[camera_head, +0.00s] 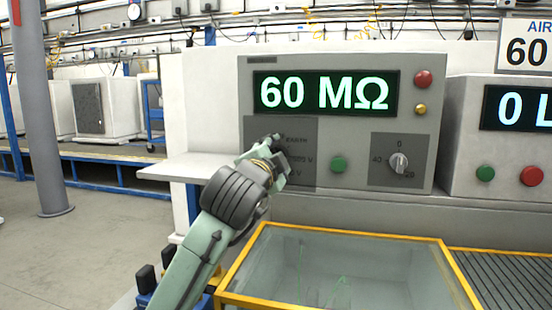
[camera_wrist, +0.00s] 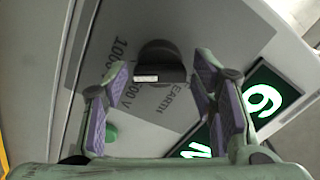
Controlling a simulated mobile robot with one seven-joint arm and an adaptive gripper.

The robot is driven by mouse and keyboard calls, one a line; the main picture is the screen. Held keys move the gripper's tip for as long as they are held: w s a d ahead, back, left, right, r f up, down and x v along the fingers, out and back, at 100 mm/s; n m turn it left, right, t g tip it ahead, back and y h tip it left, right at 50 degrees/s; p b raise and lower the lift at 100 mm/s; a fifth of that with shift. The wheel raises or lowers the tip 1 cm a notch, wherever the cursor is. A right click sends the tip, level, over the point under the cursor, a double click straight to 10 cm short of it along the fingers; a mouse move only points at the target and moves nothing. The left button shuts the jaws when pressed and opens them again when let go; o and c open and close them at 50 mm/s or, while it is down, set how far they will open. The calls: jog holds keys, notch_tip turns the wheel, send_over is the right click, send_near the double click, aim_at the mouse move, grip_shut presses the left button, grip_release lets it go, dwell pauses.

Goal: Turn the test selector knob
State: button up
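The test selector knob (camera_wrist: 160,59) is black with a white mark. It sits on a dark grey panel with EARTH, 1000 V and 500 V labels. In the wrist view it lies between the two fingertips of my gripper (camera_wrist: 162,72). The fingers are spread, one on each side, with visible gaps to the knob. In the head view my gripper (camera_head: 274,155) is in front of the selector panel (camera_head: 303,133) and hides the knob. How far the fingertips are from the panel face is hard to tell.
A green display (camera_head: 325,93) reads 60 MΩ above the panel. A green button (camera_head: 338,164) and a second grey knob (camera_head: 398,162) are to the right. Red (camera_head: 423,79) and yellow (camera_head: 420,109) buttons are higher up. A yellow-framed glass box (camera_head: 345,236) stands below.

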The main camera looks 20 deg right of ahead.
dwell(0.3)
jog(key=v, duration=1.2)
